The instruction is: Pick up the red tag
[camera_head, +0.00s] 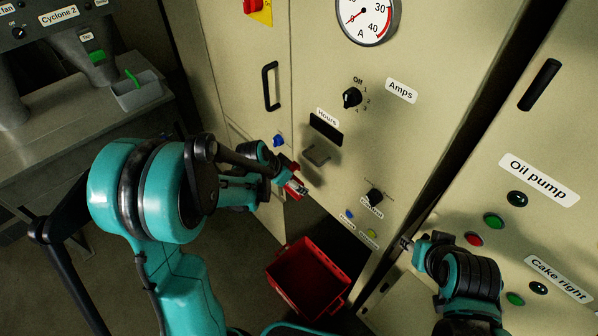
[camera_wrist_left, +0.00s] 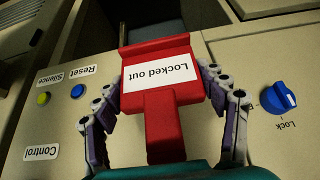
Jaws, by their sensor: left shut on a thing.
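The red tag (camera_wrist_left: 150,48) carries a white label reading "Locked out". In the left wrist view it lies between the two fingers of my left gripper (camera_wrist_left: 162,95), which is shut on it. In the head view my left gripper (camera_head: 290,182) holds the red tag (camera_head: 296,188) in front of the beige cabinet, below and right of the blue lock knob (camera_head: 278,140). The wrist view shows this knob (camera_wrist_left: 279,98) right of the tag, apart from it. My right gripper (camera_head: 407,243) is small, near the right cabinet; its opening is unclear.
A red bin (camera_head: 271,278) stands on the floor below. The cabinet has a black handle (camera_head: 270,87), a rotary switch (camera_head: 351,97), a control knob (camera_head: 374,197) and a small ledge (camera_head: 317,155). A right cabinet carries push buttons. Machinery stands at left.

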